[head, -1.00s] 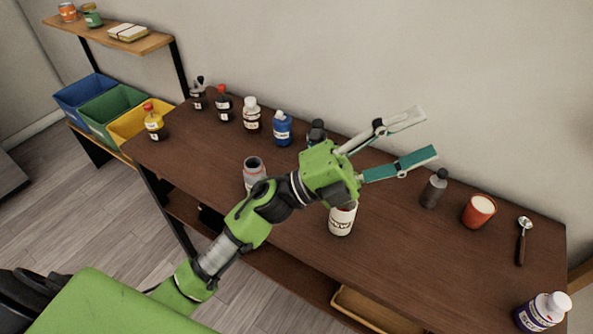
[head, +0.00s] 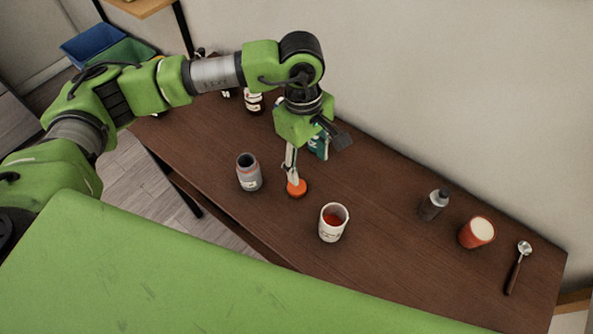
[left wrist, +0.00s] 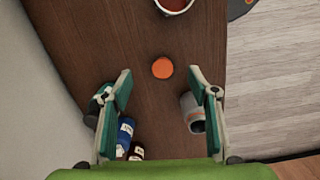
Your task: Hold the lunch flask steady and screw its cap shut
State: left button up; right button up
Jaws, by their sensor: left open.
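My left gripper (head: 303,166) points down above the cap, open and empty. In the left wrist view the cap (left wrist: 162,68) appears midway between the spread fingertips; the remaining height is hard to judge. My right gripper is not in view.
A white mug (head: 331,230) with red contents stands close right of the cap. Farther right are a dark bottle (head: 433,205), a red cup (head: 476,234) and a spoon (head: 516,266). Bottles, including a blue one (left wrist: 125,130), stand near the wall, partly hidden behind my arm.

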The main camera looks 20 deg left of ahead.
pick_arm(q)
jog(key=w+a+y, duration=0.1)
jog(key=a, duration=0.2)
jog(key=p, duration=0.2)
send_over(297, 187)
notch_tip(297, 187, down, 7)
jog(key=shift+w+f, duration=0.1)
jog(key=shift+f, duration=0.4)
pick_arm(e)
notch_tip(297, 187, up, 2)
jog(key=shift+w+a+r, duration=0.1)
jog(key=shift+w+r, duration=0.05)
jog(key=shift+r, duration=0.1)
pick_arm(q)
jog(key=shift+f+p, duration=0.2)
jog(key=shift+p, duration=0.3)
notch_tip(297, 187, down, 4)
jog(key=shift+r+p, duration=0.2)
jog(key=shift+p, duration=0.75)
jog(key=shift+f, duration=0.6)
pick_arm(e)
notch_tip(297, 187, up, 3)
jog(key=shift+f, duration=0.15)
